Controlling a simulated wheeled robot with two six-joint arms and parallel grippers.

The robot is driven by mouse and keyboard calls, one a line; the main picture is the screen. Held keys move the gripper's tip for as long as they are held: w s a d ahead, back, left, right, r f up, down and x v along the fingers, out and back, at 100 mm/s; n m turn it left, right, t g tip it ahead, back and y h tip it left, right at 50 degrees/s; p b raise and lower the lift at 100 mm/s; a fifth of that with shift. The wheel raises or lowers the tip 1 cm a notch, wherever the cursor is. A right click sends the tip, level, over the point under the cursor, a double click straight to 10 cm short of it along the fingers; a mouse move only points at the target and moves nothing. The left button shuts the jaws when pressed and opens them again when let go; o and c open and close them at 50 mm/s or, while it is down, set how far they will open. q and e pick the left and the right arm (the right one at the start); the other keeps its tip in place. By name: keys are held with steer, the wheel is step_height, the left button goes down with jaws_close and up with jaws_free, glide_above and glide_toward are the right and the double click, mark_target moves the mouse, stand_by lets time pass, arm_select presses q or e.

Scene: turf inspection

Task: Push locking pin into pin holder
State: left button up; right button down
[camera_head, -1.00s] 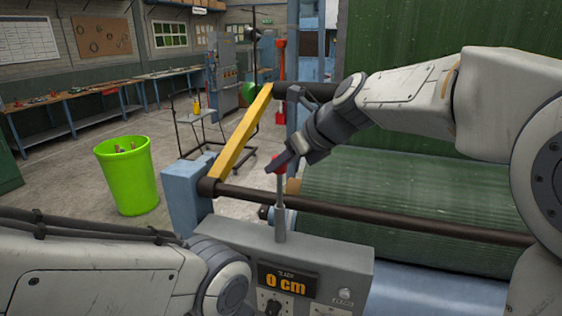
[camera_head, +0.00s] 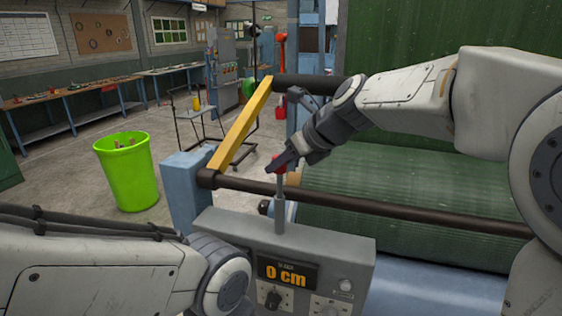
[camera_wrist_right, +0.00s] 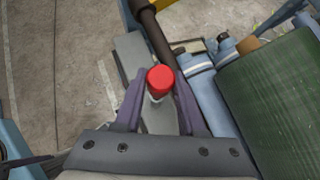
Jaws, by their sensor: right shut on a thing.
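A red knob (camera_head: 279,163) tops a thin grey rod (camera_head: 280,208) that stands upright from the grey control box (camera_head: 330,246). I cannot tell for certain whether this is the locking pin or a lever. My right gripper (camera_head: 284,161) is shut on the red knob. In the right wrist view the knob (camera_wrist_right: 160,79) sits between the two purple-grey fingers, above the box. No pin holder can be clearly picked out. My left arm crosses the lower left of the head view, with its gripper out of frame.
A dark bar (camera_head: 380,213) runs in front of the green turf roll (camera_head: 410,187). A yellow bar (camera_head: 243,125) slopes up behind the box. The box display (camera_head: 287,273) reads 0 cm. A green bin (camera_head: 128,178) stands on the floor at left.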

steer(key=shift+f+b, duration=1.5)
steer(key=shift+f, duration=0.65)
steer(key=shift+c, duration=2.1)
jaws_free()
steer(key=b+v, duration=0.2)
steer(key=v, duration=0.8)
steer(key=s+a+f+n+g+h+b, duration=0.1)
steer(key=s+a+f+n+g+b, duration=0.1)
steer(key=s+f+n, duration=0.65)
steer(key=s+a+f+n+g+h+b, duration=0.1)
steer(key=s+a+f+n+g, duration=0.2)
steer(key=s+f+n, duration=0.5)
steer(key=s+d+f+n+h+b, duration=0.1)
steer(key=s+d+f+n, duration=0.1)
steer(key=s+f+n, duration=0.3)
steer(key=s+d+f+n+g+h+b, duration=0.1)
steer(key=s+f+n, duration=0.4)
steer(key=f+n, duration=0.5)
steer(key=d+n+h, duration=0.1)
steer(key=n, duration=0.2)
steer(key=shift+g+h, duration=0.3)
